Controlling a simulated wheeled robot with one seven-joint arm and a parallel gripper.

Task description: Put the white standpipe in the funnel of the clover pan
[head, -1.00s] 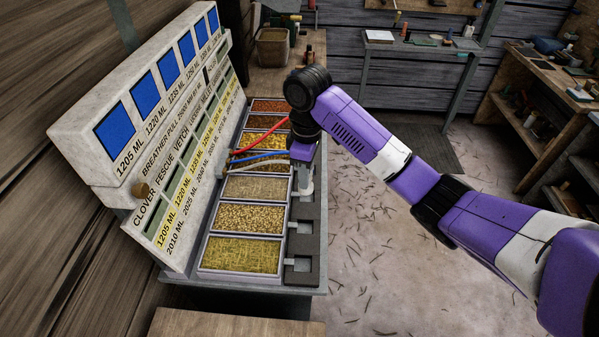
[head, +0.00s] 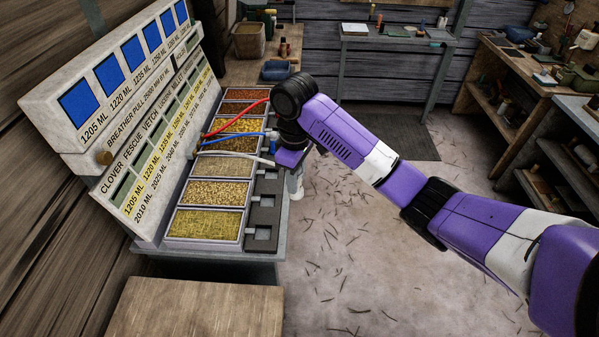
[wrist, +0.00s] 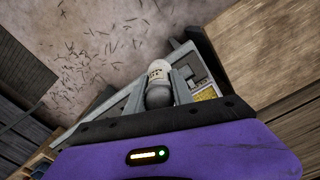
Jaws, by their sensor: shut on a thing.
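My gripper (head: 293,170) is shut on the white standpipe (head: 296,187), which hangs just past the bench's right edge. In the wrist view the standpipe (wrist: 158,70) shows as a pale cylinder with small dark markings, between the two grey fingers of my gripper (wrist: 163,90). The clover pan (head: 205,223) appears to be the nearest pan, with yellow-green contents, judging by the CLOVER label at the board's near end. The pipe's lower end is hard to make out.
Red (head: 235,117), blue (head: 232,137) and white (head: 222,154) hoses run from the labelled board (head: 130,130) across the pans toward my arm. Several other filled pans stand behind. A wooden surface (head: 195,310) is at the front. The floor at right is open.

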